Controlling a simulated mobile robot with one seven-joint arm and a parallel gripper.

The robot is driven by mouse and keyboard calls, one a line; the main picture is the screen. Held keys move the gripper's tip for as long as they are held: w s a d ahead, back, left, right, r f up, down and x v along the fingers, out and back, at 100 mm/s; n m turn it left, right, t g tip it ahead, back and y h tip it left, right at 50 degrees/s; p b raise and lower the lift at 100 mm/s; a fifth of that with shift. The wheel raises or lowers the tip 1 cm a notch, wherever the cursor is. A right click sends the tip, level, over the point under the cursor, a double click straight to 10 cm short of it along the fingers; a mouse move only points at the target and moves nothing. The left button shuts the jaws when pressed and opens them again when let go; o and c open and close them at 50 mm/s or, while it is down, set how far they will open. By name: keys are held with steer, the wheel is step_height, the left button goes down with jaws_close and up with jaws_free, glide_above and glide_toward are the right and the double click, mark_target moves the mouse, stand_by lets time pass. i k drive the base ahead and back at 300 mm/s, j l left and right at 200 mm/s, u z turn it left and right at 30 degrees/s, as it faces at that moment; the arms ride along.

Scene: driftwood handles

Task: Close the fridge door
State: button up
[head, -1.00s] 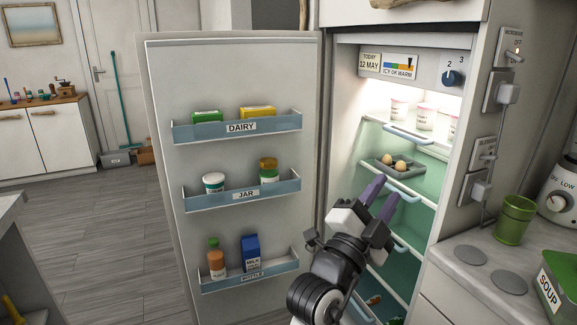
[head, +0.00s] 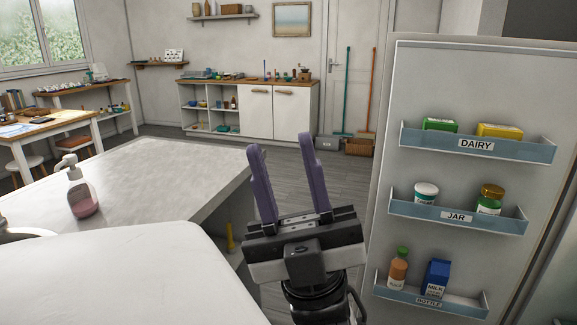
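The fridge door (head: 461,185) stands wide open at the right of the head view, its inner side facing me. It has three blue-grey racks marked DAIRY (head: 476,146), JAR (head: 456,216) and BOTTLE (head: 429,299), holding cartons, jars and bottles. The fridge's inside is out of view. My gripper (head: 287,185) is in the middle of the picture, left of the door and apart from it. Its two purple fingers point up and away from me. They are spread with a gap between them and hold nothing.
A pale counter (head: 130,180) with a soap bottle (head: 80,190) stands at the left. A white surface (head: 120,280) fills the near left. Grey floor (head: 345,185) shows between the counter and the door. A white cabinet (head: 272,110) and brooms stand along the far wall.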

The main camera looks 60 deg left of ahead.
mark_target(529, 85)
steer(key=i+j+z, duration=0.35)
steer(key=i, duration=0.25)
steer(key=i+j+z, duration=0.3)
steer(key=i+j, duration=0.15)
steer(key=u, duration=1.1)
steer(key=i+j+u, duration=0.15)
steer(key=u, duration=0.25)
steer(key=i+j+u, duration=0.2)
steer(key=u, duration=0.25)
steer(key=i+j, duration=0.55)
